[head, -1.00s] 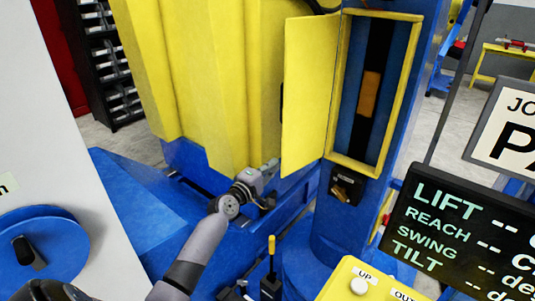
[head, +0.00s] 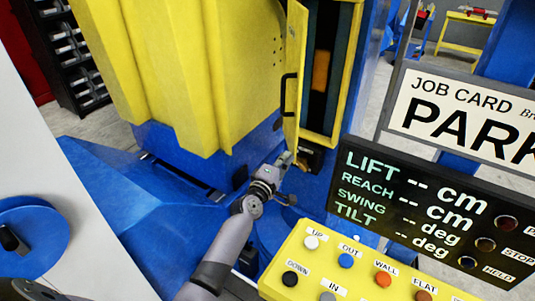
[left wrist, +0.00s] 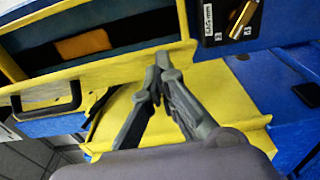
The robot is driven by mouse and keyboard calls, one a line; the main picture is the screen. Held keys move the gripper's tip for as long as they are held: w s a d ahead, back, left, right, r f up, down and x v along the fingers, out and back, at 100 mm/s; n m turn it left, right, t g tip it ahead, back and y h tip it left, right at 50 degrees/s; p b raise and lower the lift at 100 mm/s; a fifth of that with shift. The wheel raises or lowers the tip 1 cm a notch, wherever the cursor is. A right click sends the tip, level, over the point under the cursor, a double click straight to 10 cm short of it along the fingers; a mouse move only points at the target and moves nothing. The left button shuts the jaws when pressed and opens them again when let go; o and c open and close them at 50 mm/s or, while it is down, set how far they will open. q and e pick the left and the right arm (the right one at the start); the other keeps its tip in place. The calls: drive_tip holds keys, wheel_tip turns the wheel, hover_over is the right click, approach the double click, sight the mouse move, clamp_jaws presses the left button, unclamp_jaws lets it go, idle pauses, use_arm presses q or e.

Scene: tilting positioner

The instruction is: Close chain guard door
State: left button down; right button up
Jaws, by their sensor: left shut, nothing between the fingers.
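The yellow chain guard door (head: 295,60) stands ajar on the left side of the yellow-framed opening (head: 318,138), seen almost edge-on. Its black handle (head: 288,96) is on the face turned left; the handle also shows in the left wrist view (left wrist: 47,108). My left gripper (head: 287,158) is by the door's lower end. In the left wrist view its fingers (left wrist: 161,66) are together and hold nothing, with the tips over the yellow edge by the opening. I cannot tell whether they touch the door. My right gripper is not in view.
An orange block (head: 321,70) shows inside the opening. A black latch box with a brass part (left wrist: 230,20) is beside the opening. A yellow button panel (head: 350,265) and a black readout (head: 430,215) stand at front right. A large yellow cover (head: 200,80) fills the left.

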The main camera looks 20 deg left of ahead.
use_arm(q)
drive_tip(key=w+d, duration=0.3)
drive_tip(key=d, duration=0.2)
drive_tip(key=shift+d, duration=0.25)
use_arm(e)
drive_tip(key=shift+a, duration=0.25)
use_arm(q)
drive_tip(key=shift+w, duration=0.1)
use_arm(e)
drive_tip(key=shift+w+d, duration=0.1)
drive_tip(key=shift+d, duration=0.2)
use_arm(q)
drive_tip(key=shift+a, duration=0.15)
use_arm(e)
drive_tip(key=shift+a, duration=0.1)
